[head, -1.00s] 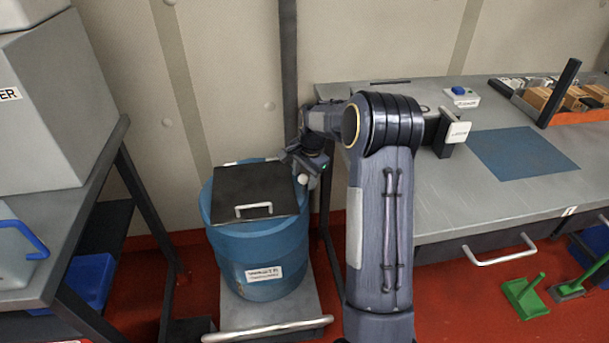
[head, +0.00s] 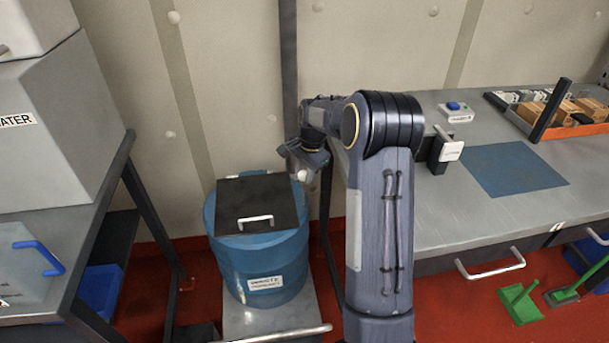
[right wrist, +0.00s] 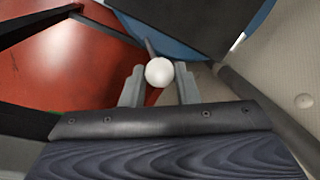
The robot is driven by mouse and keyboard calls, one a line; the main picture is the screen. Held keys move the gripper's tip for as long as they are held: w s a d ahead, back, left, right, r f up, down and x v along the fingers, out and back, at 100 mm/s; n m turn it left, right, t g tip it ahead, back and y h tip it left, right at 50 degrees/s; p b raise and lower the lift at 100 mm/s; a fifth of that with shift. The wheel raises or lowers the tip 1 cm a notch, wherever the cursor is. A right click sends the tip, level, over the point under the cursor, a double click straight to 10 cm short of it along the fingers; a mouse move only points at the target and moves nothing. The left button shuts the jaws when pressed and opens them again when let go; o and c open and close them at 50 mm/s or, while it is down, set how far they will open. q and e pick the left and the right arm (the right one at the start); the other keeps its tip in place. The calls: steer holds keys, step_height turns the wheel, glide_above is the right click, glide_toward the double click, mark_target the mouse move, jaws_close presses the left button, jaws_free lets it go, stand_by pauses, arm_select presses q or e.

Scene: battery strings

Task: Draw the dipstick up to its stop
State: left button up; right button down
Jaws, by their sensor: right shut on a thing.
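The dipstick's white ball knob (right wrist: 159,71) sits between the two fingers of my right gripper (right wrist: 160,84) in the right wrist view. A short piece of dark rod shows beside the knob there. In the head view the knob (head: 302,175) shows small at my right gripper (head: 304,168), which is shut on it above the right rim of the blue drum (head: 270,259). How much of the rod is out of the drum cannot be told. My left gripper is not in view.
A dark lid with a handle (head: 255,200) covers most of the drum. The drum stands on a grey platform (head: 280,318). A grey workbench (head: 430,215) is to the right, a rack with a large grey box (head: 60,140) to the left. A vertical pipe (head: 289,80) runs behind.

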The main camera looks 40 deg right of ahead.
step_height(320, 180, up, 10)
steer(key=p, duration=0.5)
steer(key=shift+f+p, duration=0.2)
steer(key=shift+p, duration=0.1)
steer(key=shift+w+r, duration=0.1)
steer(key=c, duration=1.1)
jaws_free()
step_height(320, 180, up, 8)
glide_above(305, 171)
steer(key=s, duration=0.2)
steer(key=shift+w+f, duration=0.2)
steer(key=shift+a, duration=0.1)
